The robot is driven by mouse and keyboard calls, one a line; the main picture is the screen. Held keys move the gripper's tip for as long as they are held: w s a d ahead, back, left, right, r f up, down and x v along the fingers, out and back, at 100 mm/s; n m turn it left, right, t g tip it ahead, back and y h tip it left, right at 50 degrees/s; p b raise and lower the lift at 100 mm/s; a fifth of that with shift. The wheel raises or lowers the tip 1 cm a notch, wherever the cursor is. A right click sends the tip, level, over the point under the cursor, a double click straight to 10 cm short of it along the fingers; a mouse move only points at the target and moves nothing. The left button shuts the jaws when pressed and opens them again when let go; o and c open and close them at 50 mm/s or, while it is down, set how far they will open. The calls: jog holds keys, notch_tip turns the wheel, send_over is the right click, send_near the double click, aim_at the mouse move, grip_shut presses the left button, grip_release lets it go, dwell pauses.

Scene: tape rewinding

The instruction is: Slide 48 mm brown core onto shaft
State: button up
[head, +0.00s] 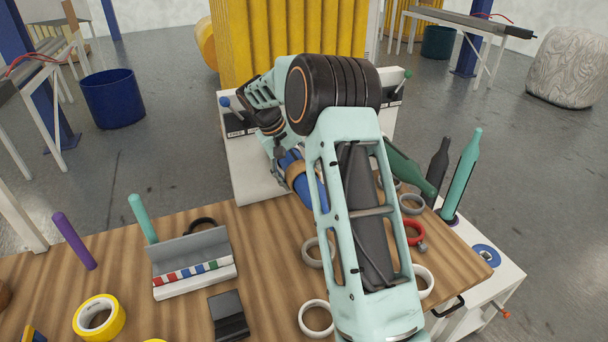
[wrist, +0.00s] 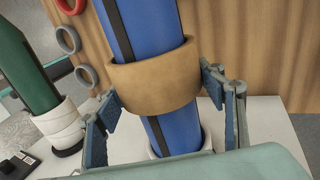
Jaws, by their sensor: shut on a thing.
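The brown core (wrist: 155,80) is a wide tan-brown ring around a thick blue shaft (wrist: 175,136) in the wrist view. Blue shows above and below the core, and the shaft's lower end meets a pale base. My gripper (wrist: 162,94) has one finger pad at each side of the core and is shut on it. In the head view the core (head: 296,172) and the blue shaft (head: 309,192) show just left of my arm, which hides part of them. My gripper (head: 277,148) is partly hidden there too.
A dark green shaft (wrist: 22,75) with white rings at its base stands left in the wrist view. Black (head: 437,165) and teal (head: 463,175) shafts stand right of my arm. Loose rings, yellow tape (head: 99,317) and a grey holder (head: 190,250) are on the wooden table (head: 60,265).

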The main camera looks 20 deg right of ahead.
jog(key=w+p, duration=0.4)
jog(key=w, duration=0.1)
jog(key=shift+w+a+r, duration=0.1)
jog(key=shift+r, duration=0.05)
jog(key=shift+w+p, duration=0.55)
jog(key=shift+w, duration=0.2)
jog(key=shift+w+p, duration=0.5)
jog(key=shift+p, duration=0.1)
